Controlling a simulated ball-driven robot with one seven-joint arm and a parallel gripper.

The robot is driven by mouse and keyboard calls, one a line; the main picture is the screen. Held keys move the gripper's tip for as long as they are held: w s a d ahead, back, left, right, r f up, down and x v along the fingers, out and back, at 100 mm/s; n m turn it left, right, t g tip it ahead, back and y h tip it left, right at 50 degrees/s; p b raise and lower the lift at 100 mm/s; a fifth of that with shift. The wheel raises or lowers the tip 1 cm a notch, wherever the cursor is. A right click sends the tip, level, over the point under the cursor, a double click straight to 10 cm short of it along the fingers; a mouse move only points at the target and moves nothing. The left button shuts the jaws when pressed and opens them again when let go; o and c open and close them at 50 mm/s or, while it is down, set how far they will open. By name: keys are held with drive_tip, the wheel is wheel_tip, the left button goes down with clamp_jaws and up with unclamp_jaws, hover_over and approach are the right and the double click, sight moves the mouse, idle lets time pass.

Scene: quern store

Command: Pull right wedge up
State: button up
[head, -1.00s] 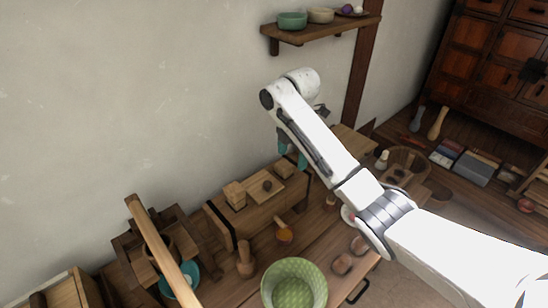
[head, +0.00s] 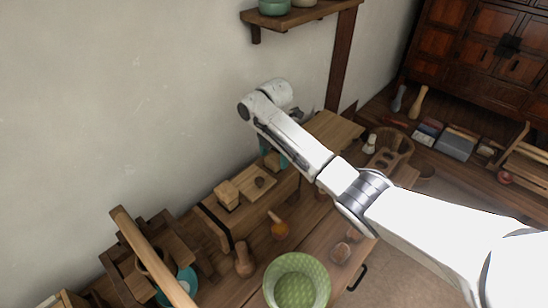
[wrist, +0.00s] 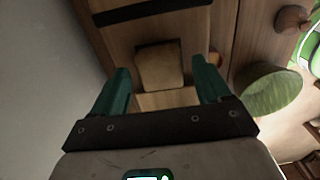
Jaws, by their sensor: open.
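The right wedge (wrist: 160,67), a pale wooden block, sits in a dark slot in the top of a long wooden chest (head: 215,222). In the wrist view it shows between the two teal fingers of my gripper (wrist: 163,74), which is open and empty. The fingers appear on either side of the block, but I cannot tell how far above it they are. In the head view my arm and fingers largely hide this end of the chest.
The wall (head: 110,110) is close behind the chest. On the table in front are a green bowl (head: 296,284), a wooden pestle (head: 243,262) and an orange-ended scoop (head: 279,230). A wooden frame with a slanting beam (head: 152,258) stands at the left. A shelf (head: 300,17) hangs above.

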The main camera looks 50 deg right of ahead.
drive_tip(key=shift+f, duration=0.95)
drive_tip(key=c, duration=1.4)
wheel_tip(320, 180, up, 4)
drive_tip(key=p, duration=0.3)
drive_tip(key=shift+f, duration=0.2)
clamp_jaws()
unclamp_jaws()
drive_tip(key=shift+w, duration=0.1)
drive_tip(key=o, duration=1.2)
drive_tip(key=shift+o, duration=1)
drive_tip(key=shift+f, duration=0.1)
